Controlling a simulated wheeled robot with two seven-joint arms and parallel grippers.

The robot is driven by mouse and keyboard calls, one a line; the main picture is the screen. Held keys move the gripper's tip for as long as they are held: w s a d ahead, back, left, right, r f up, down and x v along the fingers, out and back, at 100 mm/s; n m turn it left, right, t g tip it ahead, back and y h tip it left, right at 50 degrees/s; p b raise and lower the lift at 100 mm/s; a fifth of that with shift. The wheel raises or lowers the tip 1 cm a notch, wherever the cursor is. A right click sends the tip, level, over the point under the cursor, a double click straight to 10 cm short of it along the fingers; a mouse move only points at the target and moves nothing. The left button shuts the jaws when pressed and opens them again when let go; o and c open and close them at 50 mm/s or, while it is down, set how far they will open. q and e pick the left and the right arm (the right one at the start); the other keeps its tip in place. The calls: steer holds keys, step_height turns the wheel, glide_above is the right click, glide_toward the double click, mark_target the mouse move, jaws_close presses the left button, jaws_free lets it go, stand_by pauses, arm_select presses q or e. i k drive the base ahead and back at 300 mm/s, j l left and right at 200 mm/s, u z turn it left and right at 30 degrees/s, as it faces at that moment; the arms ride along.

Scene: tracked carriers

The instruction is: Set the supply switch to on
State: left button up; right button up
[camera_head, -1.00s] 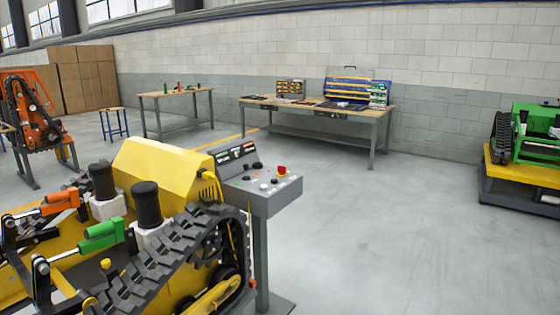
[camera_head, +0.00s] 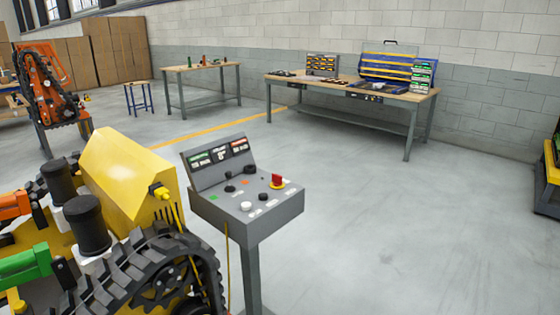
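A grey control console (camera_head: 273,212) stands on a post near the middle of the camera_head view. Neither of my grippers shows.
A yellow tracked carrier (camera_head: 129,178) stands close against the console's left side, with a cable hanging between them. Workbenches (camera_head: 424,96) and a stool (camera_head: 138,97) stand farther back. An orange tracked machine (camera_head: 45,84) is at left. The floor right of the console is clear.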

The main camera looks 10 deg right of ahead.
mark_target(278, 180)
steer(key=i+l+u, duration=0.1)
steer(key=i+l, duration=0.3)
steer(key=i+l+u, duration=0.1)
steer(key=i+l, duration=0.25)
steer(key=l, duration=0.3)
